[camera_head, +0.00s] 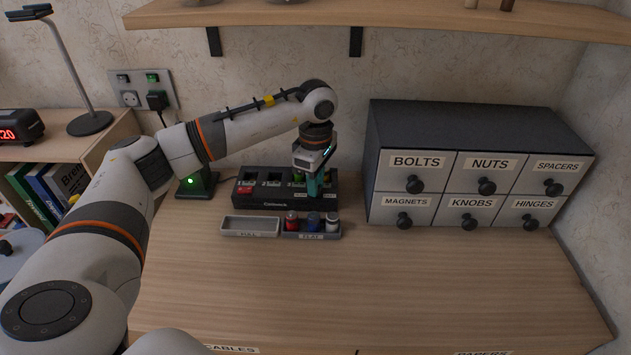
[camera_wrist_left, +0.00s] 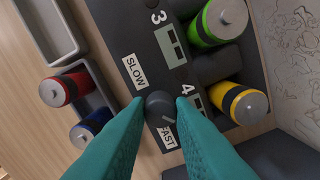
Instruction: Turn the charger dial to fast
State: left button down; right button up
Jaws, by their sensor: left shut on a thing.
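The black battery charger (camera_head: 262,200) stands at the back of the desk. Its dark round dial (camera_wrist_left: 160,103) shows in the left wrist view between the SLOW label (camera_wrist_left: 134,72) and the FAST label (camera_wrist_left: 168,137). A pale mark on the dial appears on the FAST side. My left gripper (camera_wrist_left: 160,107), with teal fingers, is shut on the dial, one finger on each side. In the head view this gripper (camera_head: 315,190) points down at the charger's right end and hides the dial. My right gripper is not in view.
Green (camera_wrist_left: 222,18) and yellow (camera_wrist_left: 246,104) batteries sit in the charger. An empty grey tray (camera_head: 236,219) and a tray with several batteries (camera_head: 338,236) lie in front. A labelled drawer cabinet (camera_head: 458,125) stands right. A shelf (camera_head: 400,14) hangs above. The front desk is clear.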

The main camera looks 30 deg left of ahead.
pick_arm(q)
jog(key=shift+r, duration=0.1)
jog(key=c, duration=1.3)
grip_release()
jog(key=shift+o, duration=0.2)
jog(key=shift+r+b, duration=0.4)
jog(key=shift+r, duration=3.3)
jog(key=shift+d, duration=0.1)
